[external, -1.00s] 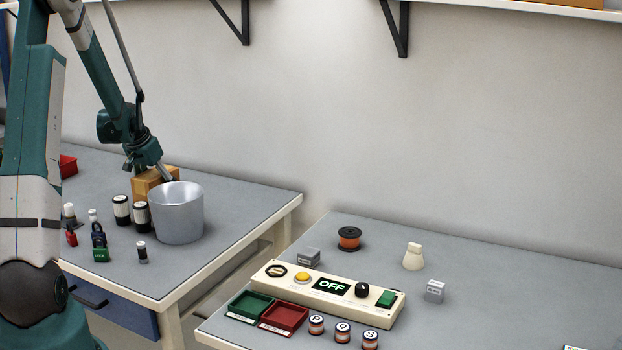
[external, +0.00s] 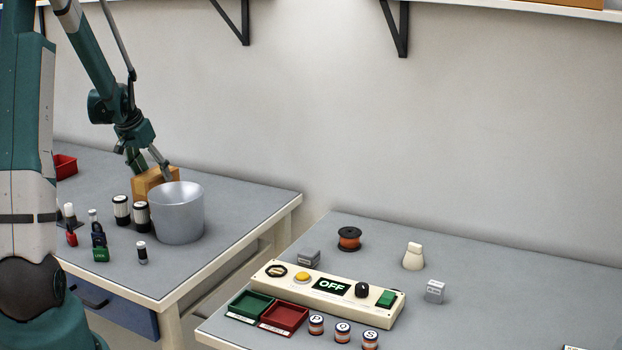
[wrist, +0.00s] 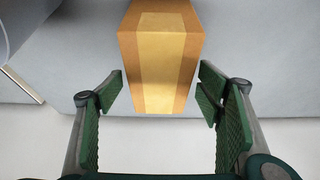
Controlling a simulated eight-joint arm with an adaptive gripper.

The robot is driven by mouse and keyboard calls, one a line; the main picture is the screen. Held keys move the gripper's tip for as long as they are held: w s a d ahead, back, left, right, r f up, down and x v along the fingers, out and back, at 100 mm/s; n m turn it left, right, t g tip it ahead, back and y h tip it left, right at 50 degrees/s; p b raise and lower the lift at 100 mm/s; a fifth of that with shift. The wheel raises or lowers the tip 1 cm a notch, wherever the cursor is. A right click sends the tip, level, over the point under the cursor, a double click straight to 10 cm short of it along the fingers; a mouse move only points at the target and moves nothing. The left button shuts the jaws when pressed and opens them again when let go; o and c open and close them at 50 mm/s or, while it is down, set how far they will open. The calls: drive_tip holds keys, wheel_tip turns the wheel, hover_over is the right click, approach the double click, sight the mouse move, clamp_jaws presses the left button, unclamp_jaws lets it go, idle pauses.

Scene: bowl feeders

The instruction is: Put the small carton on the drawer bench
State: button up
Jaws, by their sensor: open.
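The small carton (external: 143,186) is a brown box on the drawer bench (external: 230,190), behind the metal bucket. Its lower part is partly hidden by the bucket and the jars. In the wrist view the carton (wrist: 160,50) shows a paler tape band along it. My gripper (external: 152,166) is open just above the carton. In the wrist view my gripper (wrist: 162,88) has its fingers apart, one to each side of the carton's near end, with gaps visible on both sides. The bench has a blue drawer front (external: 125,315).
The silver bucket (external: 178,218) stands right beside the carton. Black-and-white jars (external: 122,210), small bottles and a green padlock (external: 100,254) stand in front. A red bin (external: 64,166) is at left. A second table (external: 480,270) with a control panel (external: 300,282) is at right.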

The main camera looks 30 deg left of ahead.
drive_tip(key=shift+p+v, duration=0.3)
drive_tip(key=shift+v, duration=2.35)
drive_tip(key=shift+d, duration=0.1)
drive_tip(key=shift+s+d+r, duration=0.15)
drive_tip(key=shift+d+r, duration=0.2)
drive_tip(key=shift+d, duration=0.1)
drive_tip(key=s+d+r, duration=0.4)
drive_tip(key=d, duration=0.3)
drive_tip(key=s+d+r+t, duration=0.1)
drive_tip(key=s+d+r, duration=0.3)
drive_tip(key=d, duration=0.4)
drive_tip(key=s+d+r, duration=0.4)
drive_tip(key=d, duration=0.3)
drive_tip(key=s+d+t, duration=0.1)
drive_tip(key=s+d, duration=1.4)
drive_tip(key=s, duration=0.4)
drive_tip(key=shift+t, duration=0.4)
